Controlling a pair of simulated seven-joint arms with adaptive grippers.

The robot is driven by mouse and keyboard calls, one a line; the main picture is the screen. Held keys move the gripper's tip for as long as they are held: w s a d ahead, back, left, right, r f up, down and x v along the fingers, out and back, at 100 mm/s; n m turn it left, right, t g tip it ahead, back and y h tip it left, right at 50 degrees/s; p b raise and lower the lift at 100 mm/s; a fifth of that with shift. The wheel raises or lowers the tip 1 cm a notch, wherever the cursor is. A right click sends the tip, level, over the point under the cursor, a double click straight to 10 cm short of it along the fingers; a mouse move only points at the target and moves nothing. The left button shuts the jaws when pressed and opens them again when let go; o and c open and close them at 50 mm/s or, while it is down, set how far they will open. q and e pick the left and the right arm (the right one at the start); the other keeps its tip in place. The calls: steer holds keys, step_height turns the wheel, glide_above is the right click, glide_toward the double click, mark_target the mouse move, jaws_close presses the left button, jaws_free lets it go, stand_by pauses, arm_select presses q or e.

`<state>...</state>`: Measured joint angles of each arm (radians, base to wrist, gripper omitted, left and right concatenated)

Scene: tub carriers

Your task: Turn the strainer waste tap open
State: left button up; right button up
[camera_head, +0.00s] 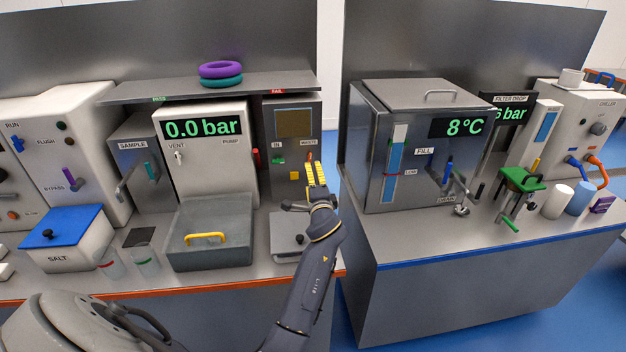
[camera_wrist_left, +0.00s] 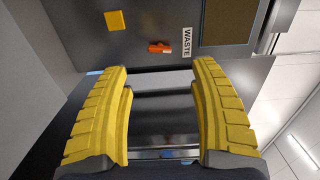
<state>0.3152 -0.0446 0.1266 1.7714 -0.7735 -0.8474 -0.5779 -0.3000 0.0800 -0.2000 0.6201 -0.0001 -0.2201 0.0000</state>
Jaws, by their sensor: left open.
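The strainer is the grey cabinet (camera_head: 291,120) with a brown window panel, right of the 0.0 bar unit. Its small orange-red waste tap (camera_head: 309,156) is on the front beside the WASTE label. The tap (camera_wrist_left: 159,47) also shows in the left wrist view, its handle lying across that rotated picture, in line with the gap between the fingers. My left gripper (camera_head: 316,166) has yellow fingers, open and empty, just in front of and below the tap. In the wrist view the fingertips (camera_wrist_left: 162,67) are apart from the tap. My right gripper is out of view.
A green IN tap (camera_head: 278,160) and a yellow square (camera_head: 294,175) are on the same front. A shelf (camera_head: 150,90) with purple and teal rings (camera_head: 221,70) juts out above. A grey box with a yellow handle (camera_head: 204,239) stands left; the 8 °C tank (camera_head: 430,180) stands right across a gap.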

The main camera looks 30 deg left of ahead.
mark_target(310, 158)
arm_select(q)
steer(key=shift+a+r, duration=0.3)
steer(key=shift+a, duration=0.05)
steer(key=c, duration=0.3)
steer(key=shift+w+r+m+t+h, duration=0.7)
steer(key=shift+w+r+m+t, duration=0.2)
steer(key=shift+r+m, duration=0.25)
steer(key=c, duration=0.7)
steer(key=d+m+h, duration=0.1)
steer(key=w+d+f+m+h, duration=0.2)
steer(key=h, duration=0.1)
steer(key=shift+d+f+t, duration=0.15)
steer(key=shift+d+t, duration=0.15)
steer(key=shift+d, duration=0.05)
jaws_close()
steer(key=shift+m, duration=0.25)
steer(key=shift+w+a, duration=3.3)
steer(key=shift+w, duration=0.05)
steer(key=shift+s+a, duration=0.1)
